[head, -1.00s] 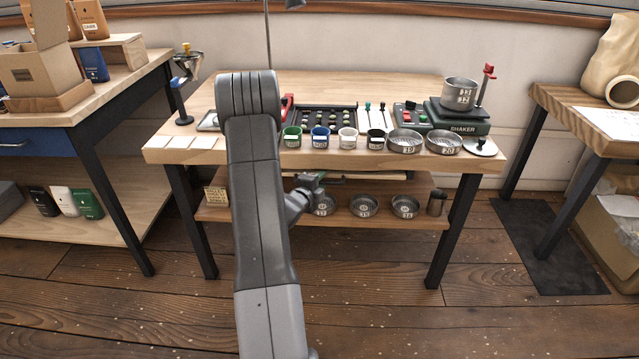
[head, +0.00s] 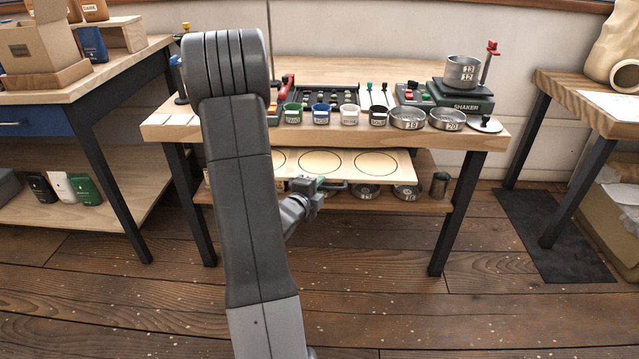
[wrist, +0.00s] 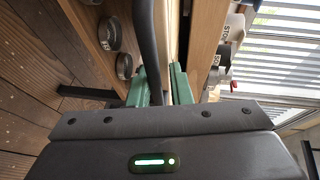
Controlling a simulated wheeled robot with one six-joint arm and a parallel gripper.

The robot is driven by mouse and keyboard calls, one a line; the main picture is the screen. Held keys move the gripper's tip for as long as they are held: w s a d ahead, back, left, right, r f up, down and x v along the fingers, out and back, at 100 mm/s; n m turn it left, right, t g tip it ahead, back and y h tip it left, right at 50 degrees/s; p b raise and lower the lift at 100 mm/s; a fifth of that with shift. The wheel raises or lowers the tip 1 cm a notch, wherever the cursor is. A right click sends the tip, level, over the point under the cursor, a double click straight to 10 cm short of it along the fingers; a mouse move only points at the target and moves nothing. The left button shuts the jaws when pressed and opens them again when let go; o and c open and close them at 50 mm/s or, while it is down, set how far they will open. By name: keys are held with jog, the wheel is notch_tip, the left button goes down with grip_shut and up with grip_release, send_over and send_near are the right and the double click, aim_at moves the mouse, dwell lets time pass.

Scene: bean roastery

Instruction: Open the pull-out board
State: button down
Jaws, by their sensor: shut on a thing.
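The pull-out board (head: 398,163) is a pale wooden board with dark-ringed circles, under the top of the middle table. It sticks out toward me in the head view. My gripper (head: 318,184) is at its front edge. In the wrist view the green fingers (wrist: 160,84) are shut on the dark bar handle (wrist: 146,45) along the board's edge. The board (wrist: 171,40) shows there as a pale strip beside the handle. My arm hides the board's left part in the head view.
Several cups and sieves (head: 408,119) and a shaker (head: 462,100) stand on the table top (head: 478,140). Metal sieves sit on the lower shelf (head: 432,203), partly behind the board. A blue-drawer bench (head: 22,122) stands at left. The floor in front is clear.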

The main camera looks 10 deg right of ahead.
jog(key=s+a+b, duration=0.3)
jog(key=s+b, duration=0.1)
jog(key=s, duration=0.6)
jog(key=shift+s+f, duration=0.35)
jog(key=shift+s, duration=0.05)
jog(key=c, duration=1.5)
grip_release()
jog(key=shift+w, duration=0.1)
jog(key=shift+r, duration=0.1)
jog(key=shift+a, duration=0.1)
jog(key=p+v, duration=0.2)
jog(key=v, duration=1.1)
jog(key=shift+s+a, duration=0.2)
jog(key=shift+s, duration=0.1)
jog(key=shift+r, duration=0.15)
jog(key=shift+w+d, duration=0.1)
